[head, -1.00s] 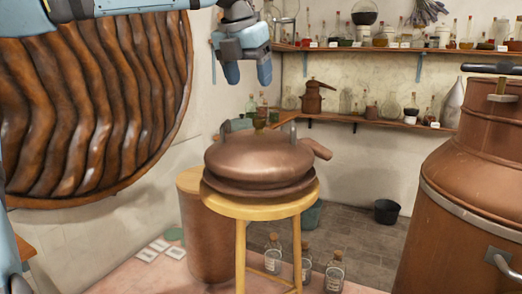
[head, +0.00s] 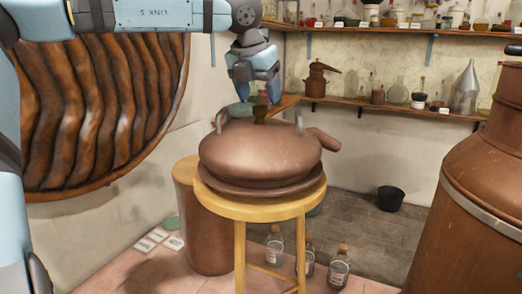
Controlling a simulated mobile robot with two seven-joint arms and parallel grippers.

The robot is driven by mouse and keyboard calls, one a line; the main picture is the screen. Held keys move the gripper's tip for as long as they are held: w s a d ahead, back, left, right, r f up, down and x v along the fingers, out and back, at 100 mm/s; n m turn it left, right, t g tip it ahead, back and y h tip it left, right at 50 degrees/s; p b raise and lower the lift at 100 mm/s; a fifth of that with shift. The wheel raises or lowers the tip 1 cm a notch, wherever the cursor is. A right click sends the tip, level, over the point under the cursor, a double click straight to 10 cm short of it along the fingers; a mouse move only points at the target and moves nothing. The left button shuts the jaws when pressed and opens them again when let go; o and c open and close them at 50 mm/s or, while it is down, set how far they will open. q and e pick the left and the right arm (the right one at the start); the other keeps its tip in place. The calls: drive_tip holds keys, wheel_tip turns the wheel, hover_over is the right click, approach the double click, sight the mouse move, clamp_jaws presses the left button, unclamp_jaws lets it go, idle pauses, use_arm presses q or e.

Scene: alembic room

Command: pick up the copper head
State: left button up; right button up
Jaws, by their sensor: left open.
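The copper head (head: 260,155) is a wide, domed copper vessel with a spout pointing right and a raised metal handle on each side of its top. A small dark knob or stopper shows at the top centre. It sits on a round yellow wooden stool (head: 258,209). My left gripper (head: 260,97) points down over the top of the head, open, with its fingertips close to the knob. Whether the fingers touch anything is hard to tell. My right gripper is not in view.
A large copper still (head: 465,210) stands at the right. A copper cylinder with a wooden top (head: 186,172) is behind the stool at left. Glass bottles (head: 339,268) stand on the floor beside the stool. Shelves (head: 400,113) with glassware line the back wall. A black bucket (head: 390,198) stands behind.

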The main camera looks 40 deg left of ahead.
sight(260, 106)
use_arm(q)
drive_tip(key=x, duration=0.3)
drive_tip(key=p+x, duration=0.1)
drive_tip(key=x, duration=0.1)
drive_tip(key=shift+w+a+f, duration=0.1)
drive_tip(key=shift+a+f, duration=0.05)
drive_tip(key=shift+a, duration=0.3)
drive_tip(key=shift+d, duration=0.15)
drive_tip(key=shift+c, duration=0.7)
clamp_jaws()
